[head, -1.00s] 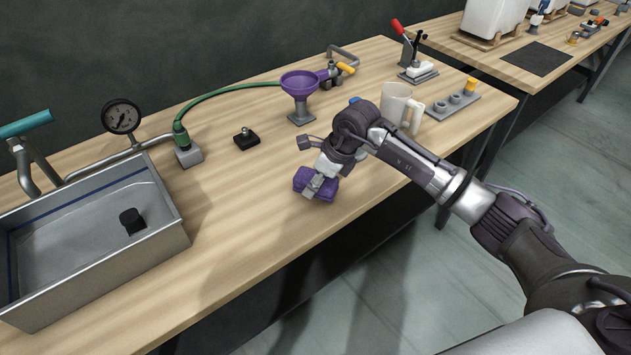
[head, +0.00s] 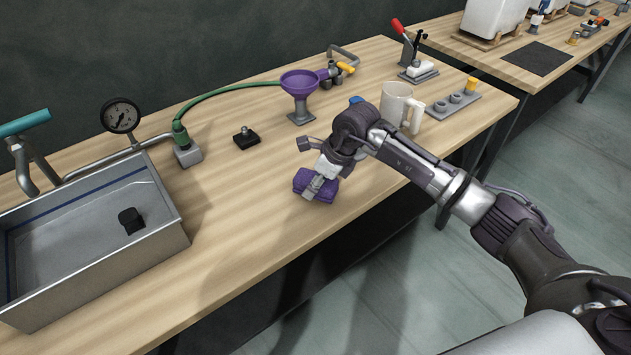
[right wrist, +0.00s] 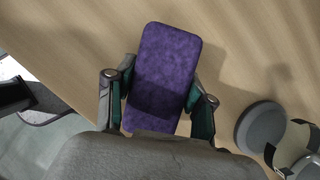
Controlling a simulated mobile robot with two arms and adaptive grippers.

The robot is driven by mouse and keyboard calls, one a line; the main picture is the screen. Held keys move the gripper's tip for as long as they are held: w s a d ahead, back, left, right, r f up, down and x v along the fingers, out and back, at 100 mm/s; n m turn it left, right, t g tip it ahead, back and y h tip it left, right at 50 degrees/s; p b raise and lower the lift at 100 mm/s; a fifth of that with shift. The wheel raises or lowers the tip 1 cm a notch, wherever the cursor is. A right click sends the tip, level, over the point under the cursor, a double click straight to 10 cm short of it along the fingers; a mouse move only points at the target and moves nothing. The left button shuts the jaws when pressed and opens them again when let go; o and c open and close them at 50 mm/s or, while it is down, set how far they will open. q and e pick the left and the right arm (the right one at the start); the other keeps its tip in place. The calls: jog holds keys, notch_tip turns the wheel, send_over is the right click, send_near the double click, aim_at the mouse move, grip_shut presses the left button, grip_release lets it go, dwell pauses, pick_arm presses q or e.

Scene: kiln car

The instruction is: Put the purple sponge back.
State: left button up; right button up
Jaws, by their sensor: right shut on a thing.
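The purple sponge (head: 302,181) is at the front edge of the near workbench in the head view, under my right gripper (head: 315,187). In the right wrist view the sponge (right wrist: 166,62) is a rounded purple block between the two fingers of my right gripper (right wrist: 160,105). The fingers press on its long sides, and the gripper is shut on it. I cannot tell whether the sponge touches the bench top or is just above it. My left gripper is not in view.
A metal basin (head: 185,225) with a black block (head: 131,221) stands at left. Behind are a pressure gauge (head: 121,116), a small black fixture (head: 246,138) and a purple funnel (head: 300,84). A white mug (head: 396,103) stands near my right wrist. Bench between basin and sponge is clear.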

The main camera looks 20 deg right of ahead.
jog(key=shift+f, duration=0.35)
dwell(0.3)
jog(key=o, duration=1.1)
jog(key=shift+p+v, duration=2.35)
jog(key=shift+v, duration=1.7)
jog(key=shift+r, duration=0.2)
jog(key=v, duration=1.1)
jog(key=shift+s+d+r, duration=0.1)
jog(key=shift+d+r, duration=0.05)
jog(key=shift+r, duration=0.15)
